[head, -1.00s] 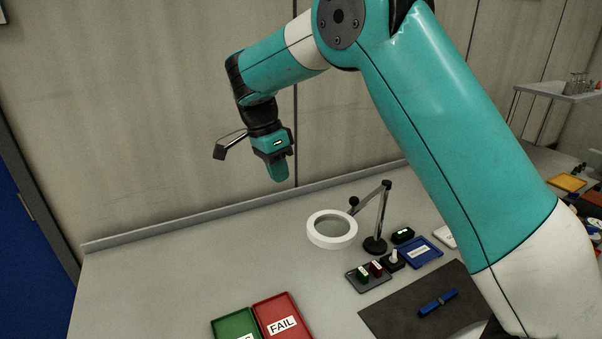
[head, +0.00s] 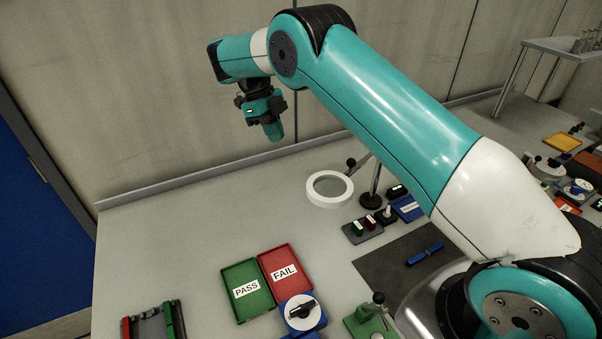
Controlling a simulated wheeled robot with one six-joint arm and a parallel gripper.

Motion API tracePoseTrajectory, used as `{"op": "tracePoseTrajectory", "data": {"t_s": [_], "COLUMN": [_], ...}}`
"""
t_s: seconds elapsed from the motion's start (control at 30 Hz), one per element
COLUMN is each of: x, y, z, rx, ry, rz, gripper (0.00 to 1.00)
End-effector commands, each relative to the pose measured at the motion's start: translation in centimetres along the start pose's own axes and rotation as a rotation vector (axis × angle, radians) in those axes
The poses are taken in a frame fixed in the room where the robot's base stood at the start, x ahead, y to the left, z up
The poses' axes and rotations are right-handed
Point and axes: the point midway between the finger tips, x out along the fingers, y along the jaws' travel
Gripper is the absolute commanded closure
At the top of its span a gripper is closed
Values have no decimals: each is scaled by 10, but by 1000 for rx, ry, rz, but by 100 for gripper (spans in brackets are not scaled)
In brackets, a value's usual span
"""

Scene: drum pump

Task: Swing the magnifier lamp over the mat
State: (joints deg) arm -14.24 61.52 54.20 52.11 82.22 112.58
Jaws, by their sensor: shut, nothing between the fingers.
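The magnifier lamp shows a white ring head (head: 330,189) around a clear lens, on a dark jointed arm and post that my arm partly hides. The ring hangs over bare bench, up and to the left of the dark mat (head: 385,268). A blue pen-like piece (head: 424,254) lies on the mat. My gripper (head: 274,132) is shut and empty, pointing down in front of the back wall. It is up and to the left of the lamp ring and apart from it.
A green PASS tray (head: 246,290), a red FAIL tray (head: 284,272) and a blue device (head: 302,313) lie at the front. Bare bench lies left of the lamp.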

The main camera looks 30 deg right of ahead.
Motion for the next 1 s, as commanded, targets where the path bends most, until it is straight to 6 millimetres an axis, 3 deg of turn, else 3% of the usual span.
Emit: {"op": "tracePoseTrajectory", "data": {"t_s": [0.03,0.47,0.73,0.77,1.0], "x": [11,58,101,95,103], "y": [0,0,0,-1,0], "z": [3,3,1,-6,-31], "rx": [0,-1,-2,0,-1], "ry": [0,1,2,1,2], "rz": [0,0,2,1,0], "gripper": [100,100,100,100,100]}}
